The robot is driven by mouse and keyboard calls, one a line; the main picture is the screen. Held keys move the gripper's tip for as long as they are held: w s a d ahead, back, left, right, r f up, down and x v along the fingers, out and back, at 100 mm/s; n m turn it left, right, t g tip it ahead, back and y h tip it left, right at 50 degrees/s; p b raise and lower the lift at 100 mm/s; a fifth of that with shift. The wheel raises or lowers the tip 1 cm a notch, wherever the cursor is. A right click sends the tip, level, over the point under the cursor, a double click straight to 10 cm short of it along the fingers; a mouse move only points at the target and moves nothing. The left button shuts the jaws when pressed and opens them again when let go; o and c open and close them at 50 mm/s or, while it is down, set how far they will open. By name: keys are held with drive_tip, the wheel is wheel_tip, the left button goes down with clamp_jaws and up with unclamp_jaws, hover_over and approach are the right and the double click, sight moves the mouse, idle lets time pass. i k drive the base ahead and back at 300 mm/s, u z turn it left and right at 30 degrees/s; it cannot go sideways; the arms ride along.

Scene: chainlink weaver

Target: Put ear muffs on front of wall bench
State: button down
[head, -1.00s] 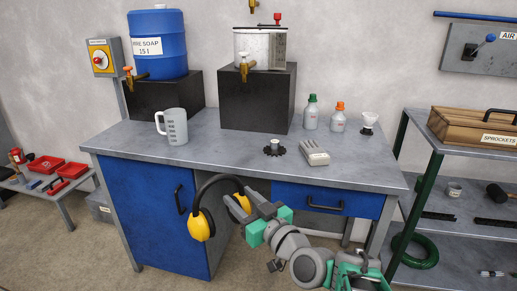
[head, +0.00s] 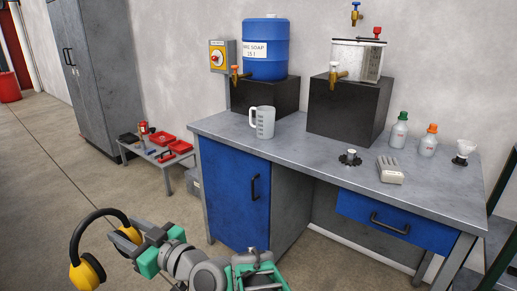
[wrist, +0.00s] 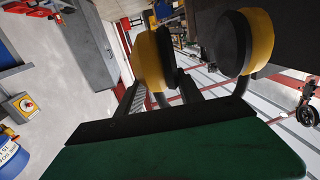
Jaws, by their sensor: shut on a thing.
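The yellow ear muffs (head: 88,273) with a black headband are at the lower left of the head view. My gripper (head: 132,238) is shut on them and holds them in the air, left of the bench. In the wrist view both yellow and black cups of the ear muffs (wrist: 152,58) show just beyond my gripper. The wall bench (head: 300,160) has a grey top, a blue cupboard door and a blue drawer, and stands against the wall at right. The front part of its top is largely bare.
A low table with red trays (head: 162,139) and a grey cabinet (head: 95,75) stand left. Open floor lies at left.

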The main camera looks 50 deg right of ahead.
sight(442, 194)
drive_tip(key=u, duration=0.05)
drive_tip(key=k, duration=0.7)
drive_tip(key=z, duration=1.65)
